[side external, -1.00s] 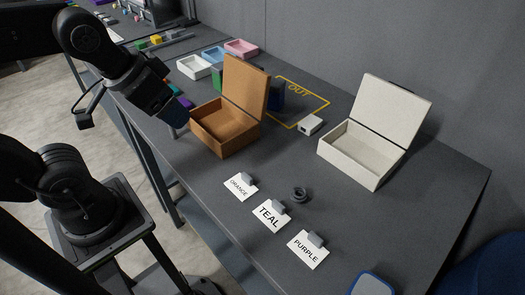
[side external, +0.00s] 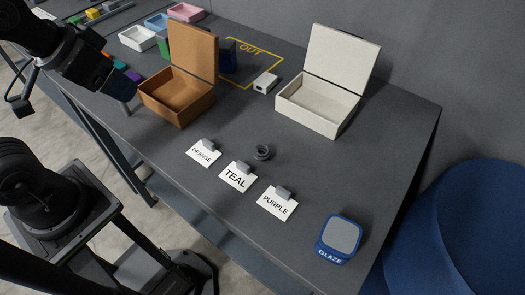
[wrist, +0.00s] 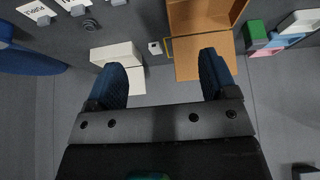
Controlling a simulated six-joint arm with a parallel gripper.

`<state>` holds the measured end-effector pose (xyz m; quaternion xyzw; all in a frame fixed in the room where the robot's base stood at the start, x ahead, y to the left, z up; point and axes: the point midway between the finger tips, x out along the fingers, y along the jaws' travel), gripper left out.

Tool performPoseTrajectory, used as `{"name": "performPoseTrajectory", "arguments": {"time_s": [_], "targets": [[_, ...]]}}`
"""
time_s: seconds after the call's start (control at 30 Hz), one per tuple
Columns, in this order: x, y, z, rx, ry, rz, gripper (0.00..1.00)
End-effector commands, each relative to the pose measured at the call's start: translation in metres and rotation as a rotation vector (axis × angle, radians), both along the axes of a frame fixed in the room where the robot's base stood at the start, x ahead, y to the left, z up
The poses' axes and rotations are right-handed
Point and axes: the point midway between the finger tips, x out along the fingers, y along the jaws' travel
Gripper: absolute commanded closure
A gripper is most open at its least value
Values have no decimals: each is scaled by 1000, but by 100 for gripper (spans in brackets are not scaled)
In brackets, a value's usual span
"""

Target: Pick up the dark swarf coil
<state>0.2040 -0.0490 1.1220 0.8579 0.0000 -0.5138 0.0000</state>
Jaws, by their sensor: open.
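The dark swarf coil (side external: 262,152) lies on the grey table, behind the TEAL and PURPLE cards and in front of the two open boxes. In the wrist view a small dark shape near the cards appears to be the coil (wrist: 89,25). My gripper (side external: 130,92) is up at the left, beside the open brown box, well away from the coil. In the wrist view my gripper (wrist: 162,62) has its two blue fingers wide apart with nothing held between them.
An open brown box (side external: 163,105) and an open white box (side external: 310,116) stand behind the coil. ORANGE (side external: 203,154), TEAL (side external: 237,177) and PURPLE (side external: 277,205) cards line the front. A blue GLAZE container (side external: 322,249) sits front right. Table around the coil is clear.

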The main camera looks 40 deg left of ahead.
Motion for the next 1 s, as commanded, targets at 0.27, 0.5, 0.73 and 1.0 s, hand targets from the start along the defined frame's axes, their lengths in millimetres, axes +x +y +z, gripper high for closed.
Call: {"name": "performPoseTrajectory", "arguments": {"time_s": [0.27,0.5,0.73,1.0], "targets": [[0,0,0,0,0,0,36],[3,-2,2,7,7,-21,36],[42,-28,14,108,107,-333,36],[110,-100,3,272,253,-931,36]]}}
